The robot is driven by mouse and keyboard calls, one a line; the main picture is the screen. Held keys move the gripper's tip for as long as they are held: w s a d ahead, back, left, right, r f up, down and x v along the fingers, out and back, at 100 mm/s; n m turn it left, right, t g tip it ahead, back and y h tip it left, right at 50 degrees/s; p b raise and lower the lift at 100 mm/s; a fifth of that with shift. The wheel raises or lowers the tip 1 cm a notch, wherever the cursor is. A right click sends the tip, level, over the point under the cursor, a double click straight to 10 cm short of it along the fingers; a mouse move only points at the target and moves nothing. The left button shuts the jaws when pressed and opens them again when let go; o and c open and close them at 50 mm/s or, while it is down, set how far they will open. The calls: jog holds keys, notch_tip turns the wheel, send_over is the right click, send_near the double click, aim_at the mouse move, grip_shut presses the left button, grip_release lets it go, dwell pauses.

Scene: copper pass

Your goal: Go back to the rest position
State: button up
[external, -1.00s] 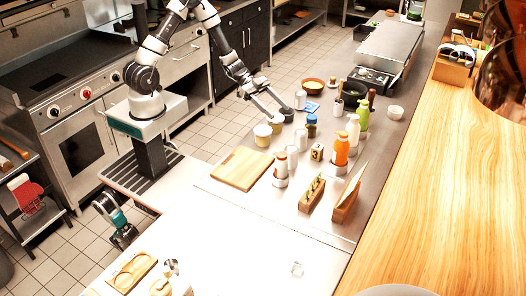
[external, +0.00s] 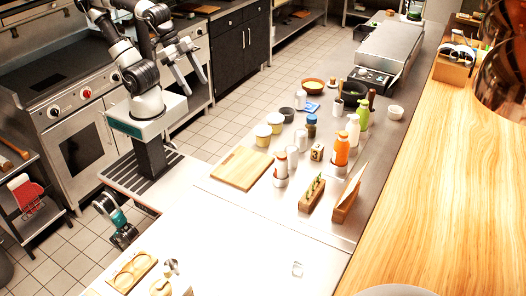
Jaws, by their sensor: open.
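My gripper (external: 197,80) hangs in the air in front of the oven range, with its fingers pointing down and spread apart. It is open and empty. My arm is folded back close above my base, clear of the steel counter (external: 215,212). Nothing touches the fingers.
On the counter stand a wooden board (external: 242,168), pale tubs (external: 263,135), an orange bottle (external: 341,149), a green bottle (external: 362,114), a brown bowl (external: 312,85) and a wooden herb box (external: 312,193). The oven range (external: 85,130) is behind my arm. Tiled floor (external: 240,118) lies between.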

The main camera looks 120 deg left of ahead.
jog(key=shift+s+d+h, duration=0.3)
jog(key=shift+s+d, duration=0.25)
jog(key=shift+d, duration=0.05)
notch_tip(320, 180, up, 3)
jog(key=p, duration=0.3)
dwell(0.4)
